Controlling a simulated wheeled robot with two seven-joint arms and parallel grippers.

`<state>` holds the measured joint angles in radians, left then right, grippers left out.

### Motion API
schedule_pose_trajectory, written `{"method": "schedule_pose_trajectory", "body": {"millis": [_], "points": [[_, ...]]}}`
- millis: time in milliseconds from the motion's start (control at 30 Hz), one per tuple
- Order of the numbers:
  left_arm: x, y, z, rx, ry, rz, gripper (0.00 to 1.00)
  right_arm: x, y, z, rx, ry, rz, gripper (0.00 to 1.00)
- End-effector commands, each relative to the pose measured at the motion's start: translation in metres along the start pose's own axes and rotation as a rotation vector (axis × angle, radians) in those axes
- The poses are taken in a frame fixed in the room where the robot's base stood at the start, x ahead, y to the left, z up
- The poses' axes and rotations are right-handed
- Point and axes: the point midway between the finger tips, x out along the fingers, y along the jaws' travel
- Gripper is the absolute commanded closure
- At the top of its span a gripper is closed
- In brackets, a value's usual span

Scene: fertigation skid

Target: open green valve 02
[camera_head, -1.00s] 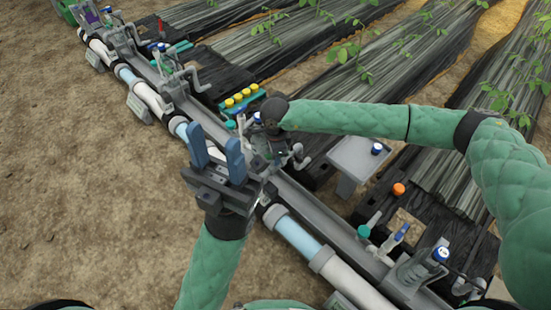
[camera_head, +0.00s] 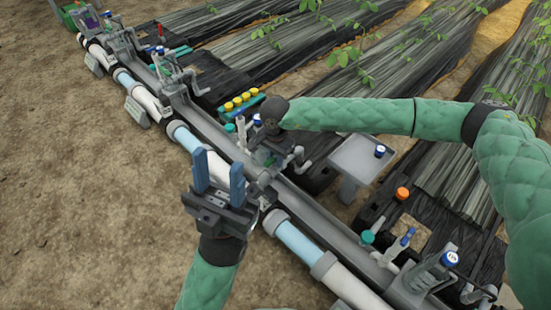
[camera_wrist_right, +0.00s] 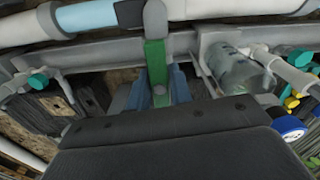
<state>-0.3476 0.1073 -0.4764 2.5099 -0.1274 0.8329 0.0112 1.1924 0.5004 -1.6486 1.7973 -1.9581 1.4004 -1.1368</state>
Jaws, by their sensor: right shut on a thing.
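A green valve handle (camera_wrist_right: 155,62) stands upright in the right wrist view, in front of the grey rail. No number is readable on it. The blue fingers of my right gripper (camera_wrist_right: 160,92) are closed around its lower part, one on each side. In the head view my right gripper (camera_head: 264,148) is down at the rail, with its fingers and the handle largely hidden behind my wrist. My left gripper (camera_head: 219,172) is open and empty, its blue fingers pointing up in front of the pipe.
A long pipe with a grey rail (camera_head: 310,205) crosses diagonally. Yellow caps (camera_head: 241,101), a clear cylinder (camera_wrist_right: 240,68) and a blue-capped part (camera_wrist_right: 288,126) are close to my right gripper. A grey stand (camera_head: 355,158) and an orange cap (camera_head: 402,193) lie right. Bare soil (camera_head: 80,220) is left.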

Motion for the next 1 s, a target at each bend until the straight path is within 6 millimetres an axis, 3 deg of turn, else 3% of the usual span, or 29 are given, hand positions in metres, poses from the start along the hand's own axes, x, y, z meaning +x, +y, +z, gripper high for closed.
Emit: {"method": "schedule_pose_trajectory", "body": {"millis": [33,133,167,533,1000], "points": [[0.000,0.000,0.000,0.000,0.001,0.000,0.60,0.000,0.000,0.000,0.000,0.000,0.000,0.77],[0.002,0.000,0.000,0.000,0.004,0.002,0.60,0.000,0.000,0.000,0.000,-0.001,0.000,0.57],[0.002,0.000,0.000,-0.001,0.006,0.002,0.60,0.000,0.000,0.000,0.000,-0.001,0.000,0.55],[0.006,0.001,0.000,-0.005,0.006,0.003,0.60,-0.006,0.000,0.000,0.002,0.000,-0.001,0.55],[0.029,0.000,-0.004,-0.004,0.008,0.003,0.60,-0.060,0.000,0.000,0.002,-0.001,-0.001,0.55]]}}
